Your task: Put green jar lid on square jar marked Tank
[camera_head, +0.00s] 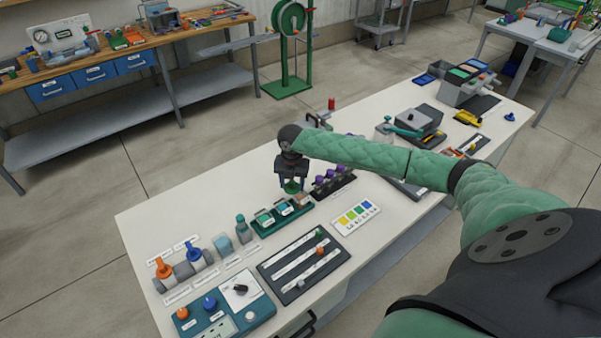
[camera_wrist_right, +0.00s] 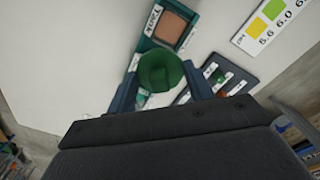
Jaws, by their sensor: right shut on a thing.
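My right gripper (camera_head: 291,184) is shut on the green jar lid (camera_head: 291,187) and holds it above the white table, just behind the jar tray. In the right wrist view the round green lid (camera_wrist_right: 160,72) sits between the two fingers. Beside it in that view stands a square jar with a brownish top (camera_wrist_right: 171,28); its white label appears to read Tank. In the head view this jar (camera_head: 302,200) is at the right end of the teal tray (camera_head: 262,233). The lid is apart from the jar in the picture. My left gripper is not in view.
Two jars with teal tops (camera_head: 265,217) share the tray. A dark rack of purple-capped items (camera_head: 333,178) stands right of the gripper. A colour chart card (camera_head: 355,217) and a slotted dark panel (camera_head: 303,265) lie in front. The table's back left is clear.

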